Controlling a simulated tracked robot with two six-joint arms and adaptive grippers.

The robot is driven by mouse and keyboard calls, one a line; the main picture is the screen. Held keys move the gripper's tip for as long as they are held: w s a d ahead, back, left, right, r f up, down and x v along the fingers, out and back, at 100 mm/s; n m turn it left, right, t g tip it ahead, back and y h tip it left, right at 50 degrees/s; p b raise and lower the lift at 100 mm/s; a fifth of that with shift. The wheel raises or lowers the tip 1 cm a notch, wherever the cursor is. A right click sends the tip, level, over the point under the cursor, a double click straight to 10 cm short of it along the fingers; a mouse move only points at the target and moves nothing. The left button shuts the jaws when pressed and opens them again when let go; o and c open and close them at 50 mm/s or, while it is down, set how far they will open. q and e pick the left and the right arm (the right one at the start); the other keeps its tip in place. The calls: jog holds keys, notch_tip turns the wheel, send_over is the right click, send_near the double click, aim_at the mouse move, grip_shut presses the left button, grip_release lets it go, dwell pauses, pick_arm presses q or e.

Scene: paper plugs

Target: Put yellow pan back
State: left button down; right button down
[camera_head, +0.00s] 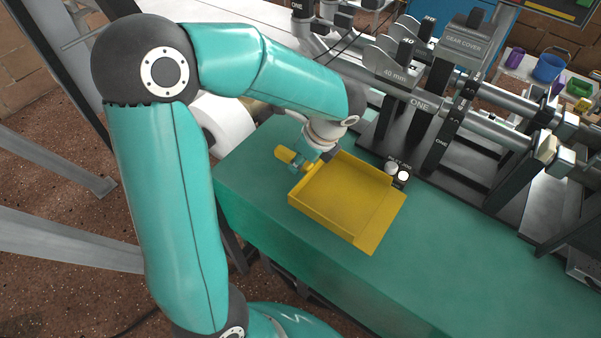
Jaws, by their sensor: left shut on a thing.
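The yellow pan (343,202) is a shallow square tray with low walls and a short handle (285,155) at its upper left. It is over the green bench top (440,260), close to the bench's front edge; I cannot tell whether it rests on it or is slightly raised. My left gripper (303,163) is shut on the pan's handle, where it joins the tray. The wrist hides part of the handle and the pan's upper corner. My right gripper is not in view.
A machine with grey rollers and black brackets (435,140) stands behind the pan. Two white-topped knobs (403,175) sit close to the pan's right corner. A white roll (222,122) is at the left. The bench to the lower right is clear.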

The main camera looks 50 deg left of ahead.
aim_at(317, 180)
pick_arm(q)
jog(key=shift+f+b, duration=0.35)
jog(key=shift+f, duration=2)
jog(key=c, duration=0.9)
grip_release()
jog(key=shift+r, duration=0.2)
jog(key=p+v, duration=0.1)
jog(key=v, duration=1.1)
jog(key=shift+f+p, duration=0.1)
jog(key=shift+p, duration=0.25)
